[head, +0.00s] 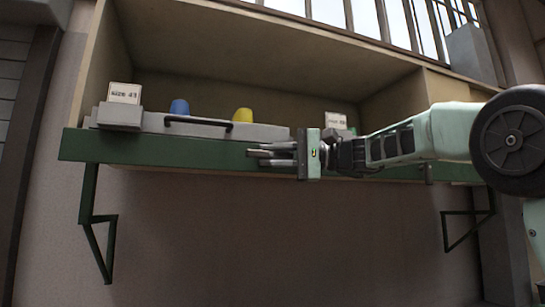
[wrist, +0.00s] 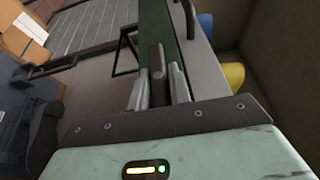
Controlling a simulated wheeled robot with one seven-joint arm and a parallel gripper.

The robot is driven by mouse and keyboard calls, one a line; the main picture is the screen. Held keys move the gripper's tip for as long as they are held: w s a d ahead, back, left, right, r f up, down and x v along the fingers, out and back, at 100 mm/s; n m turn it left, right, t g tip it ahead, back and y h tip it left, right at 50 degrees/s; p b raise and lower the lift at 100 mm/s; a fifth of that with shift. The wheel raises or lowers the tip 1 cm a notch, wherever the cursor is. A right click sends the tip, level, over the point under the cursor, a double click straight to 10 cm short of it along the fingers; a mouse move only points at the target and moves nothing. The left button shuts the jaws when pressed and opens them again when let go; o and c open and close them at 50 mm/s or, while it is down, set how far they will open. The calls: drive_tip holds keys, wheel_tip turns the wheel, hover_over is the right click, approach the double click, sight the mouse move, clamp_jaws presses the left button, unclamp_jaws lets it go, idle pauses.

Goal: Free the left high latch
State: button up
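A dull brown-grey bar, seemingly the latch (wrist: 158,75), stands between the two fingers in the wrist view. My gripper (wrist: 159,80) has a finger close against each side of it and looks shut on it. In the head view my gripper (head: 262,154) reaches in from the right, level with the front of the green shelf edge (head: 170,148). The latch is mostly hidden there by the fingers. A long grey tray or lid (head: 265,132) with a black handle (head: 198,123) lies on the shelf just behind.
A blue last (head: 180,107) and a yellow last (head: 243,115) stand behind the handle. Size cards stand at left (head: 124,93) and right (head: 335,120). A green bracket (head: 97,230) holds the shelf at left. The space below the shelf is free.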

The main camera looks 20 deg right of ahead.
drive_tip(key=shift+o, duration=1.4)
drive_tip(key=b+v, duration=0.3)
drive_tip(key=v, duration=1.4)
drive_tip(key=shift+d, duration=0.15)
drive_tip(key=shift+f, duration=0.15)
